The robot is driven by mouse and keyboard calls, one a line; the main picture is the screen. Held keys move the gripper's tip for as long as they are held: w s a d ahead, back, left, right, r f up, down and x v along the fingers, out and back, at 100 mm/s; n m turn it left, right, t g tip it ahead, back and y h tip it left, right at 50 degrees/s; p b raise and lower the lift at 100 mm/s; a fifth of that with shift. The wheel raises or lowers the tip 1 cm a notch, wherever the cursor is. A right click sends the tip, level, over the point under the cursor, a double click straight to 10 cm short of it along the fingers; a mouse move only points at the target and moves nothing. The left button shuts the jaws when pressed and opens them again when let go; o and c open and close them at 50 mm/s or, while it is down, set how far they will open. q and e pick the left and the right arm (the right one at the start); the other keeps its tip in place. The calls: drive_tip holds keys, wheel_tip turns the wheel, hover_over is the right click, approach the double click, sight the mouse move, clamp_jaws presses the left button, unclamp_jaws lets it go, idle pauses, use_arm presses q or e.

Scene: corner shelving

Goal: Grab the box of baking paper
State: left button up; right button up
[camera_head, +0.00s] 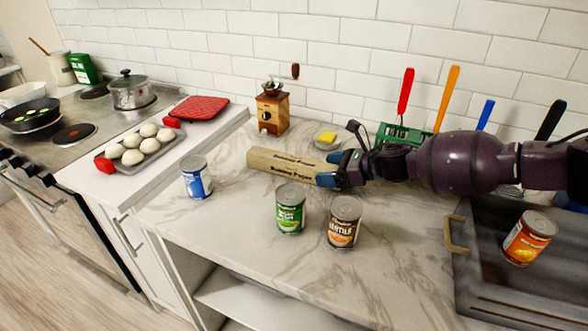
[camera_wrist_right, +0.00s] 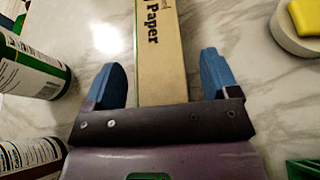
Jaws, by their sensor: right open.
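The box of baking paper (camera_head: 285,165) is a long tan carton with dark lettering, lying on the marble counter in the head view. In the right wrist view the box (camera_wrist_right: 162,60) runs between the two blue fingers of my right gripper (camera_wrist_right: 165,78). Those fingers are spread, with a gap visible on each side of the box. In the head view my right gripper (camera_head: 336,170) is at the right end of the box, its arm coming from the right. My left gripper is not in view.
Near the box stand a green-labelled can (camera_head: 290,210), a lentils can (camera_head: 344,222) and a blue-white can (camera_head: 196,178). Behind are a coffee grinder (camera_head: 272,110), a yellow sponge (camera_head: 327,137) on a dish and a green utensil rack (camera_head: 402,136). A dark tray (camera_head: 480,285) lies right.

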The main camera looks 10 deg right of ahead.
drive_tip(key=c, duration=1.1)
drive_tip(key=shift+r, duration=0.1)
drive_tip(key=shift+c, duration=0.2)
